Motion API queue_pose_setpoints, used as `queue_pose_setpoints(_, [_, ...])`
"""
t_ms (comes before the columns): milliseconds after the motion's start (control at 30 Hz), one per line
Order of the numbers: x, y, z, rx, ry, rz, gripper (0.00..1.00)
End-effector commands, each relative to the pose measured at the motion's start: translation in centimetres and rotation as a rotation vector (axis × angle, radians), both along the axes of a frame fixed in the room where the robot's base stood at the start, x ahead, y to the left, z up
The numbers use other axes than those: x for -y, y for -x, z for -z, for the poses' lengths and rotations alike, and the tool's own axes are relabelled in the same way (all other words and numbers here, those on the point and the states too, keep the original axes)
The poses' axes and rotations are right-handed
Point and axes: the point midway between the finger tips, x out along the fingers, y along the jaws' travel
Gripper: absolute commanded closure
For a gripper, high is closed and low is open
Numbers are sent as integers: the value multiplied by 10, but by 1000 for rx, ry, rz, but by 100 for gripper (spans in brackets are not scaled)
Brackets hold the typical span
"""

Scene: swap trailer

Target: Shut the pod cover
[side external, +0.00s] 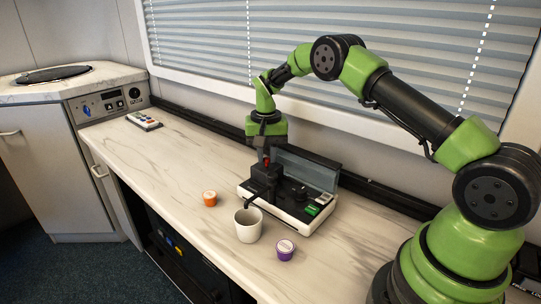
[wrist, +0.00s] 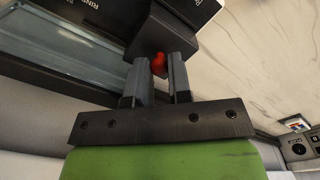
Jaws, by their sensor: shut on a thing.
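A low black-and-white machine (side external: 301,216) stands on the counter with a dark block (side external: 262,184) at its left end. A small red knob (side external: 267,161) shows at the top of that block; the wrist view shows the red knob (wrist: 159,64) too. My gripper (side external: 266,154) points down from above, its two fingers (wrist: 159,70) closed on the red knob. A grey see-through panel (side external: 307,169) stands raised along the machine's back. I cannot tell which part is the pod cover, or how far it is shut; the fingers and block hide the knob's base.
A white mug (side external: 248,227) stands in front of the block, under its spout. An orange pod (side external: 209,198) lies left of the mug and a purple pod (side external: 285,249) right of it. A small remote-like panel (side external: 144,121) lies far left. The counter between is clear.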

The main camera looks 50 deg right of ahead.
Motion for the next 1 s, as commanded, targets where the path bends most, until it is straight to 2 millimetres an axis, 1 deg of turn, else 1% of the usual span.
queue_pose_setpoints(200, [0,-2,-1,9,4,-5,100])
queue_pose_setpoints(233, [0,-2,-1,9,4,-5,79])
queue_pose_setpoints(333, [0,-2,-1,9,4,-5,56])
queue_pose_setpoints(567, [0,-1,-1,6,2,-4,56])
queue_pose_setpoints(667, [0,-1,-4,6,2,-3,56])
queue_pose_setpoints(767, [0,-2,-15,8,3,-4,56])
queue_pose_setpoints(1000, [0,-2,-63,12,4,-4,56])
